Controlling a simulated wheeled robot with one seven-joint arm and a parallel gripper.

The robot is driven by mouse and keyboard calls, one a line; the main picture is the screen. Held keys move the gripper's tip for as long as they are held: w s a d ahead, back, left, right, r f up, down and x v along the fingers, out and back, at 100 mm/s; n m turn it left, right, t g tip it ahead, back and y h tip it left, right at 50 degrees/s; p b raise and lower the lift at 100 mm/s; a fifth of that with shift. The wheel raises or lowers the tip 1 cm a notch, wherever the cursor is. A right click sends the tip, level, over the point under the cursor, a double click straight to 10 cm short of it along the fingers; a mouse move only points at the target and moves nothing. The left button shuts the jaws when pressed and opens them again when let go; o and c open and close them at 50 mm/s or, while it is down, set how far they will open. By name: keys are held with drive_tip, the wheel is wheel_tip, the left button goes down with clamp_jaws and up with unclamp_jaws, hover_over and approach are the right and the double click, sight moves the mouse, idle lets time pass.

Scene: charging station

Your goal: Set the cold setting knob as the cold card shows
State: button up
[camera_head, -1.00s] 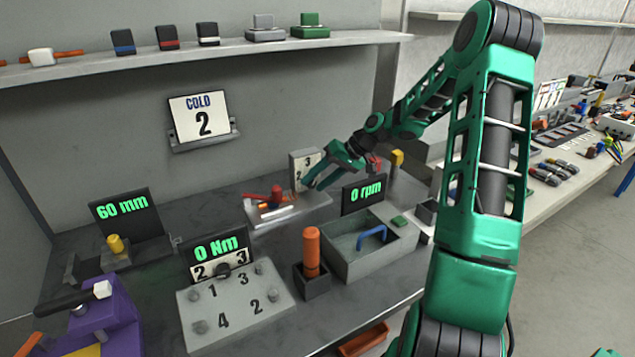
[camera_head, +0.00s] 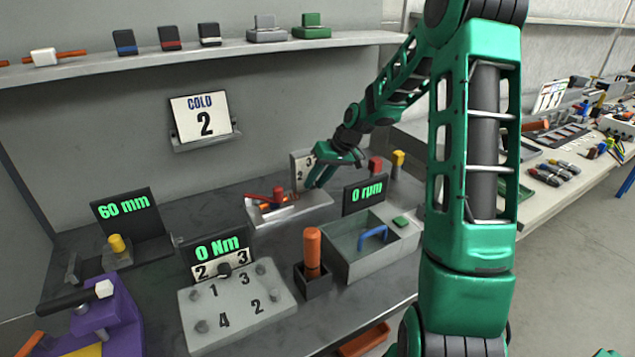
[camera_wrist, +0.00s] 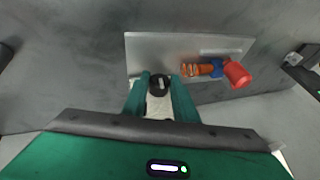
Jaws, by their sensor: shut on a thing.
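The cold card (camera_head: 202,117) on the wall reads "COLD 2". A white dial plate (camera_head: 298,169) with a 2 and a 3 visible stands at the back of the bench; my gripper (camera_head: 315,181) covers part of it. In the wrist view, a dark round knob (camera_wrist: 158,86) with a pale mark sits between the fingertips of my gripper (camera_wrist: 159,92), which is shut on it. The knob is hidden in the head view, and I cannot read its setting.
A grey base (camera_head: 290,212) with a red handle (camera_head: 266,198) and orange coil is beside the dial. Red and yellow blocks (camera_head: 397,163) stand to the right. A grey bin (camera_head: 347,257) and the "0 rpm" display (camera_head: 365,194) are in front.

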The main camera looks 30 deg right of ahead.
drive_tip(key=h, duration=0.2)
drive_tip(key=a+n+h, duration=0.1)
drive_tip(key=h, duration=0.3)
drive_tip(key=shift+a+f, duration=0.1)
drive_tip(key=shift+a, duration=0.25)
drive_tip(key=shift+a+f+n+h, duration=0.1)
drive_tip(key=shift+n+h, duration=0.25)
drive_tip(key=shift+h, duration=0.85)
drive_tip(key=shift+a+f+n+h, duration=0.1)
drive_tip(key=shift+n+h, duration=0.25)
drive_tip(key=shift+h, duration=0.85)
drive_tip(key=shift+s, duration=0.1)
drive_tip(key=o, duration=1)
drive_tip(key=shift+f, duration=0.1)
drive_tip(key=shift+o, duration=0.3)
